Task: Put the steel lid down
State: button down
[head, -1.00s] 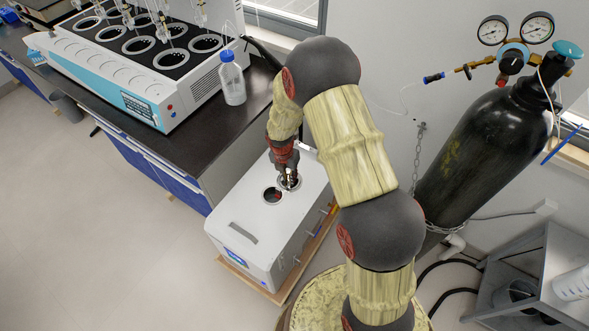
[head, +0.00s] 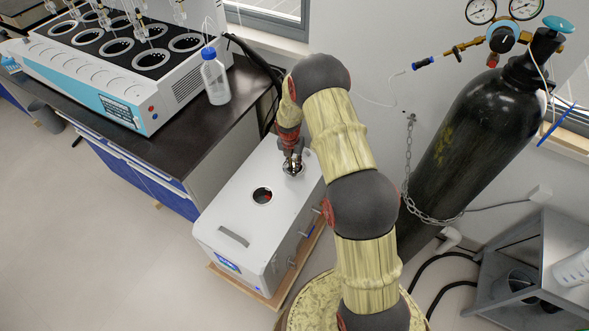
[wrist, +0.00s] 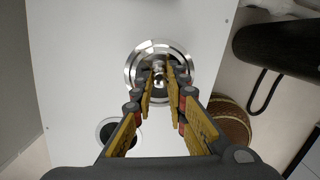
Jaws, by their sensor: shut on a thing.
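The round steel lid (head: 293,169) is at the back part of the top of the white box unit (head: 222,216). In the wrist view, the shiny lid (wrist: 137,67) shows as concentric rings with a knob in its middle. My gripper (head: 292,158) points down at it. In the wrist view, the fingers of my gripper (wrist: 160,82) are closed around the knob. I cannot tell whether the lid touches the box top or hangs just above it. The round opening (head: 262,196) in the box top is uncovered, beside and in front of the lid.
A dark bench (head: 178,128) with a distiller (head: 125,65) and a blue-capped bottle (head: 215,79) stands at the left. A black gas cylinder (head: 470,130) is chained at the right. A grey cart (head: 545,245) stands at lower right. The front box top is clear.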

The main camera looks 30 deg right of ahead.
jog(key=shift+w+d+f+b, duration=0.15)
jog(key=shift+f+b, duration=0.35)
jog(key=shift+f, duration=0.45)
jog(key=shift+w+d+f+b, duration=0.1)
jog(key=shift+f+b, duration=0.35)
jog(key=shift+f, duration=0.5)
jog(key=shift+s+f, duration=0.1)
jog(key=shift+f, duration=0.05)
jog(key=c, duration=1.9)
grip_release()
jog(key=shift+o, duration=0.7)
